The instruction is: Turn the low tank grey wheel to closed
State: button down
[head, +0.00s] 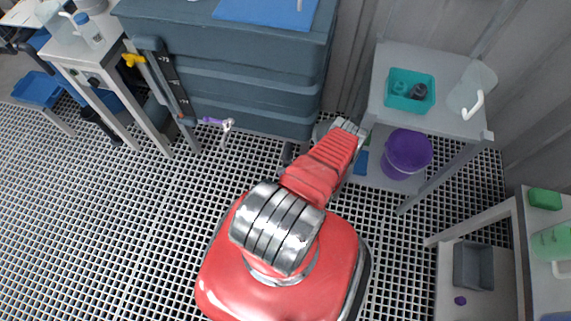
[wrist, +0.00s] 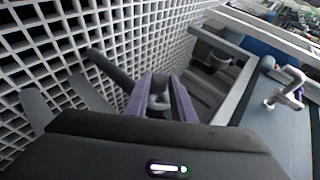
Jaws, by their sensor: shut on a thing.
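The low tank grey wheel shows in the wrist view as a dark grey bar (wrist: 110,70) and a lighter grey piece (wrist: 159,101) between the fingers. My gripper (wrist: 158,92) is shut on that piece, with one purple-grey finger on each side. Much of the wheel is hidden by the fingers and the gripper body. In the head view a small dark piece (head: 287,153) shows low by the blue-grey tank (head: 255,110), left of my red arm. My fingertips are hidden there behind the arm. I cannot tell the wheel's setting.
A tap with a purple lever (head: 214,121) sticks out of the tank's front; it also shows at right in the wrist view (wrist: 285,88). A grey shelf (head: 430,120) with a purple bucket (head: 407,152) stands right of the arm. The grated floor (head: 120,240) is clear at left.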

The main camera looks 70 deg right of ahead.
jog(key=shift+s+d+f, duration=0.1)
jog(key=shift+s+d, duration=0.15)
jog(key=c, duration=1.8)
grip_release()
jog(key=shift+o, duration=1.4)
jog(key=shift+w+a, duration=0.1)
jog(key=shift+a, duration=0.1)
jog(key=v, duration=1.3)
jog(key=shift+s+r, duration=0.2)
jog(key=shift+s, duration=0.1)
